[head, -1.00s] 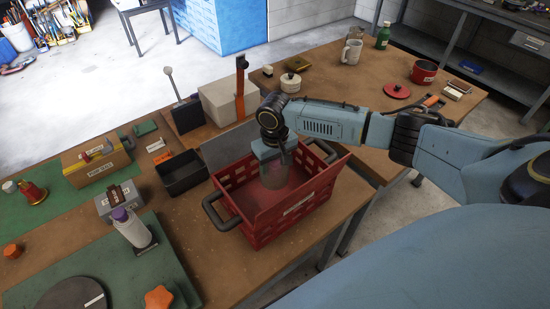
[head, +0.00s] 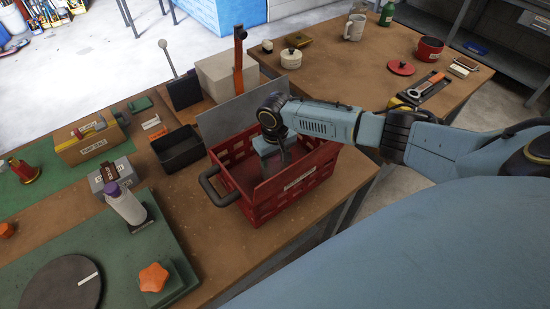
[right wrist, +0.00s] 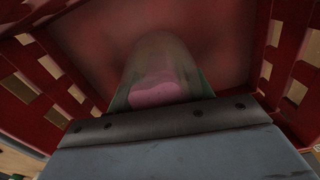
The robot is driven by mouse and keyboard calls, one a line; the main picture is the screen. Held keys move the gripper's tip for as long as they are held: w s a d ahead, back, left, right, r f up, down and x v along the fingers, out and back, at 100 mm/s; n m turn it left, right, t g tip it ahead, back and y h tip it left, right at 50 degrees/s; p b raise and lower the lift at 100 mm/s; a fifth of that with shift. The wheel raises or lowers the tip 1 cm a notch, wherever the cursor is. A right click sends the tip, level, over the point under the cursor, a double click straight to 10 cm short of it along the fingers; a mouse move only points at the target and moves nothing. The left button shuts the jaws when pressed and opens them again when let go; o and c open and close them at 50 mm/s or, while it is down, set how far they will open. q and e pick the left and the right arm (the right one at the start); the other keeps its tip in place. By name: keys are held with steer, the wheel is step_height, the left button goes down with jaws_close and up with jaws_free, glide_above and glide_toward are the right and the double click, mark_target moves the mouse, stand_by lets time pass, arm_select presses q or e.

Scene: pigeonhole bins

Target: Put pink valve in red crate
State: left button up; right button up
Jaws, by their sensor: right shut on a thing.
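The red crate (head: 296,197) stands on the near workbench, with grey handles and a label on its front wall. My right gripper (head: 275,167) reaches down inside the crate from above, its fingertips hidden by the front wall in the head view. In the right wrist view, the pink valve (right wrist: 155,92) shows as a pink piece between the fingers, low inside the red walls. The right gripper is shut on it. The valve is hidden in the head view, and I cannot tell whether it touches the crate floor. My left gripper is not in view.
A black bin (head: 180,149) and a grey panel (head: 230,115) stand beside the crate. A white bottle (head: 127,205), a grey box (head: 112,176) and a cardboard box (head: 90,140) are to the left. A second table (head: 350,85) behind holds a mug and pots.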

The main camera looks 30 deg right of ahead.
steer(key=shift+f, duration=0.4)
stand_by(0.3)
steer(key=o, duration=1.3)
step_height(320, 180, up, 6)
steer(key=p, duration=0.6)
steer(key=shift+r, duration=0.1)
steer(key=shift+r+p, duration=0.45)
steer(key=shift+r, duration=5.3)
